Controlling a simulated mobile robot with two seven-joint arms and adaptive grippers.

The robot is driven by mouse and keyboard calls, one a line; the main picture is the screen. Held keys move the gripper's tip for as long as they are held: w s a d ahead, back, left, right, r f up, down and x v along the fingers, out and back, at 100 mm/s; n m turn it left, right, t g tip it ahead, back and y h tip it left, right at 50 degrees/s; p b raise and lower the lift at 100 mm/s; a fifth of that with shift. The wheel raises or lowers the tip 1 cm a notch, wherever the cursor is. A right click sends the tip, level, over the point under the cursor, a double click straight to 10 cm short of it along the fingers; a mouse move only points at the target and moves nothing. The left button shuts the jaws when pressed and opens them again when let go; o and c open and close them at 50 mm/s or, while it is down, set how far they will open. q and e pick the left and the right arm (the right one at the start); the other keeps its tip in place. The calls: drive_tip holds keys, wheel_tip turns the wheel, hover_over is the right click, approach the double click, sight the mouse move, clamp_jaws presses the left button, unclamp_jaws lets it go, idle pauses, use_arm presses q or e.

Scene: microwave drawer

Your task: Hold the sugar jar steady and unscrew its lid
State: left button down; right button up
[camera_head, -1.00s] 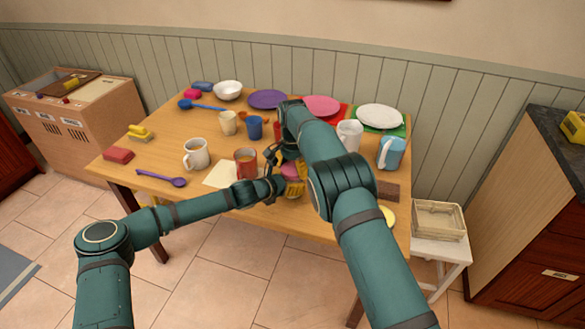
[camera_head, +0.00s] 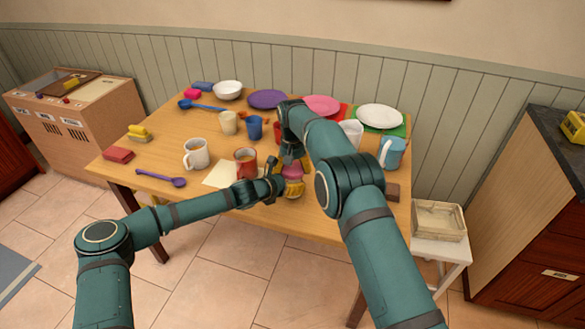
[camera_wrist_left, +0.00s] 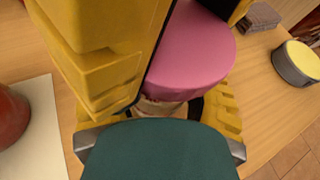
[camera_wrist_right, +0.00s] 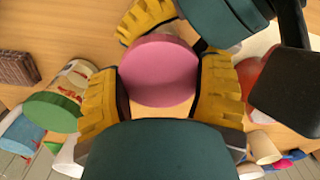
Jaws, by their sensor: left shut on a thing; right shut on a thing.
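The sugar jar's round pink lid (camera_head: 293,172) shows near the table's front edge, partly covered by my grippers. It also shows in the left wrist view (camera_wrist_left: 195,52) and in the right wrist view (camera_wrist_right: 158,70). My left gripper (camera_head: 279,184) comes from the left and is shut on the jar's body below the lid; the body is mostly hidden. My right gripper (camera_head: 291,160) reaches down from above. Its yellow fingers sit on both sides of the lid in the right wrist view (camera_wrist_right: 160,85), shut on it. The lid appears to be on the jar; its thread is not visible.
A red mug (camera_head: 246,163) stands close left of my left gripper, by a paper sheet (camera_head: 219,175). A green-lidded jar (camera_wrist_right: 52,108) and a yellow-topped tin (camera_wrist_left: 298,62) stand nearby. Plates (camera_head: 380,117) and cups (camera_head: 228,122) fill the back.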

drive_tip(key=o, duration=1.2)
drive_tip(key=shift+o, duration=0.2)
drive_tip(key=shift+o, duration=0.3)
drive_tip(key=shift+r, duration=2.3)
wheel_tip(320, 180, up, 3)
drive_tip(key=m, duration=0.3)
drive_tip(key=shift+m, duration=0.4)
drive_tip(key=shift+f, duration=3.8)
